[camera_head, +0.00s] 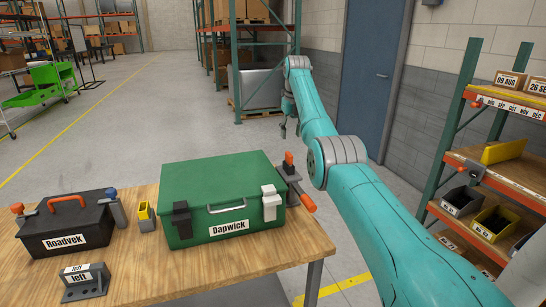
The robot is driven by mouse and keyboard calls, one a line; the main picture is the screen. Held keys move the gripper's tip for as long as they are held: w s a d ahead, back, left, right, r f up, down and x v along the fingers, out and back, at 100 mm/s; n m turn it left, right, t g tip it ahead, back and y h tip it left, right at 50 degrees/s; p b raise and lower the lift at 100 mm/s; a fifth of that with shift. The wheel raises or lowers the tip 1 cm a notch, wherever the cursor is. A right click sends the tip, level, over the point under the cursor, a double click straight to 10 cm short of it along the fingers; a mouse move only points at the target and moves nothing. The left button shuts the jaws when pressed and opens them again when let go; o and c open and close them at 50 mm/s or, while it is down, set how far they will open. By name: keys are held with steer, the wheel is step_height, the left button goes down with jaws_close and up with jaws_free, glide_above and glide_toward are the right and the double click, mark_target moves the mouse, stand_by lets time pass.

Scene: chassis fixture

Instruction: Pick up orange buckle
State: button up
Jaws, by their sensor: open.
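Several orange parts show, and I cannot tell which is the orange buckle. One is an orange clamp end (308,203) at the right side of the green Dapwick box (220,185). An orange knob (289,158) stands upright on a grey bracket just behind it. Another orange knob (17,208) is at the left of the black Roadvek toolbox (72,240), which has an orange handle (66,202). My gripper (290,130) hangs from my teal arm, beyond the table's far edge and apart from these parts. Its dark fingers are open, with nothing seen between them.
The wooden table (165,275) also holds a yellow-topped grey block (146,217), a blue-topped grey post (114,206) and a grey "left" block (86,283). A shelf rack (510,185) with bins stands at the right. Bare floor lies behind the table.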

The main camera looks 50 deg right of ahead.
mark_target(289, 153)
steer(key=shift+w+r, duration=0.15)
steer(key=shift+w, duration=0.2)
steer(key=f, duration=0.5)
steer(key=shift+w+d+f, duration=0.15)
steer(key=shift+w+d, duration=0.05)
steer(key=shift+w, duration=0.05)
steer(key=shift+s+f, duration=0.1)
steer(key=shift+f, duration=2.6)
jaws_close()
